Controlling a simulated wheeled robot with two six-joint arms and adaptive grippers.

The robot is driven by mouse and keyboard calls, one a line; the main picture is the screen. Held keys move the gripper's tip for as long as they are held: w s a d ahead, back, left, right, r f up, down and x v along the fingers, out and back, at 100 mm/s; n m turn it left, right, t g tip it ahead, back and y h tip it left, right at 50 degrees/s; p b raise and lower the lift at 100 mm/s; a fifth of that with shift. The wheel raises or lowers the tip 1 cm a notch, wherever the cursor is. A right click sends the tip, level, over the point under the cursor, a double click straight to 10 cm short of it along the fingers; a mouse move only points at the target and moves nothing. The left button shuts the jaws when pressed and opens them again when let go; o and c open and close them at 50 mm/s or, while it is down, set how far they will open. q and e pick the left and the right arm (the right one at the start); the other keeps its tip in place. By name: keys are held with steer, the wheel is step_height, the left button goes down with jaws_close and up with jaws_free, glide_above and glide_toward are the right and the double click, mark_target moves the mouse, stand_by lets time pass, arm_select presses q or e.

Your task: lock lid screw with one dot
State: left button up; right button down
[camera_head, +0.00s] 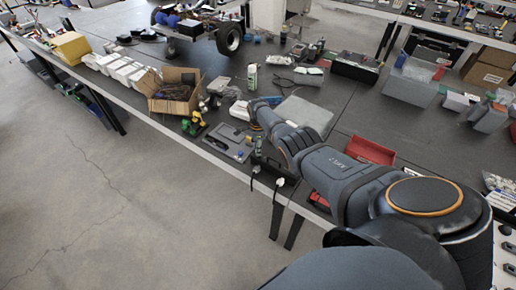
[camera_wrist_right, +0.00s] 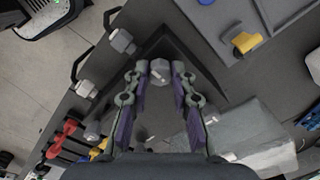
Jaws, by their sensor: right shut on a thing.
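My right gripper (camera_wrist_right: 160,75) has its two fingers closed around a grey hexagonal-headed screw (camera_wrist_right: 160,70). The screw is between the fingertips, over a dark panel (camera_wrist_right: 190,48) that may be the lid. Two more pale, blocky heads (camera_wrist_right: 122,41) and (camera_wrist_right: 86,88) stand beside black loop handles, left of the gripper in the wrist view. I cannot make out dots on any head. In the head view my right arm reaches to the table's front edge, with the gripper (camera_head: 260,150) small near a black case (camera_head: 270,174). My left gripper is not in view.
A grey tray (camera_head: 222,143) with a yellow piece (camera_wrist_right: 245,42) lies beside the gripper. A green-yellow drill (camera_head: 194,124), a cardboard box (camera_head: 172,92) and a red open box (camera_head: 368,150) stand nearby. The table edge is close, with floor beyond.

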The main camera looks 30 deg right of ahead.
stand_by(0.3)
steer(key=c, duration=1.1)
jaws_free()
step_height(320, 180, up, 12)
